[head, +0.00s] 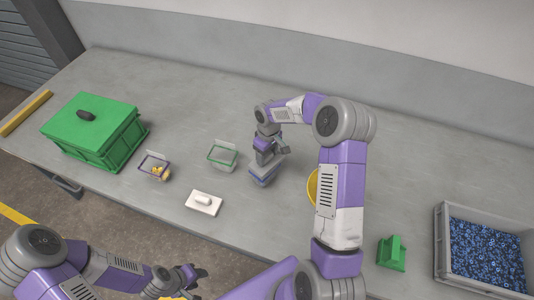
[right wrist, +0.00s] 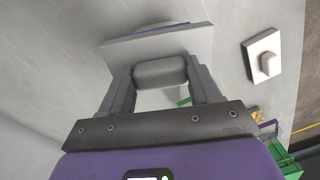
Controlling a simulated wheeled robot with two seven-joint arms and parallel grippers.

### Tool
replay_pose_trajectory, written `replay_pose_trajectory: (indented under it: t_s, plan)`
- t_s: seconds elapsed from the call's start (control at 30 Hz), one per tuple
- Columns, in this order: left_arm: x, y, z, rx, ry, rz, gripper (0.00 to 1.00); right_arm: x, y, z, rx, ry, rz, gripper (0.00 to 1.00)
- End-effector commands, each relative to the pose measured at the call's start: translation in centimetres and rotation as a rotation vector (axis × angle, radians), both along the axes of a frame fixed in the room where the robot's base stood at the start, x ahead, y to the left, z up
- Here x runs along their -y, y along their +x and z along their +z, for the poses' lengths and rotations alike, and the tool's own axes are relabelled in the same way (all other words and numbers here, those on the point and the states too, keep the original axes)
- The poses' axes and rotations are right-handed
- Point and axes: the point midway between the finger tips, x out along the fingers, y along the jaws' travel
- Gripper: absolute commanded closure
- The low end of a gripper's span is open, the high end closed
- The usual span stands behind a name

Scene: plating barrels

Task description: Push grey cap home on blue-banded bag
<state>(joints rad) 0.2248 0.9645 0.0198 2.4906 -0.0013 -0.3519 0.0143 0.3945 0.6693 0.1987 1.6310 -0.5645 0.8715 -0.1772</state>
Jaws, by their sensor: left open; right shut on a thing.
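The blue-banded bag (head: 262,181) stands on the table below my right gripper (head: 266,158), mostly covered from above. My right gripper, also in the right wrist view (right wrist: 160,75), is shut on the knob of the grey cap (right wrist: 185,45). The cap's flat plate is at the bag's top, and a thin blue line (right wrist: 150,32) shows just past its edge. I cannot tell whether the cap is fully seated. My left gripper (head: 190,278) is open and empty, low in the head view, off the table's front edge.
A white cap (head: 204,204) lies on the table. A green-banded bag (head: 222,156) and a purple-banded bag (head: 155,168) with yellow pieces stand left. A green lidded box (head: 95,130), yellow bowl (head: 312,187), green block (head: 392,254) and grey crate (head: 442,240) of blue rings surround.

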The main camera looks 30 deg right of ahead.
Motion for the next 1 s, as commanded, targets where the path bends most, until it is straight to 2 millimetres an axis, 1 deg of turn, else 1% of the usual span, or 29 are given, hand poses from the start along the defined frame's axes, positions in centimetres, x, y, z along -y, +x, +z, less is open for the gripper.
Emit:
replay_pose_trajectory:
  t_s: [0.1, 0.5, 1.0]
  plan:
    - [0.0, 0.0, -0.6, 0.000, 0.000, 0.000, 0.57, 0.0, 0.0, -0.8, -0.001, 0.000, 0.000, 0.93]
    - [0.0, 0.0, -1.9, 0.000, 0.000, 0.000, 0.57, 0.0, 0.0, -2.6, -0.001, 0.001, 0.000, 0.93]
    - [0.0, 0.0, -2.0, 0.000, 0.000, 0.000, 0.57, 0.0, 0.0, -2.7, 0.000, 0.001, 0.000, 0.93]
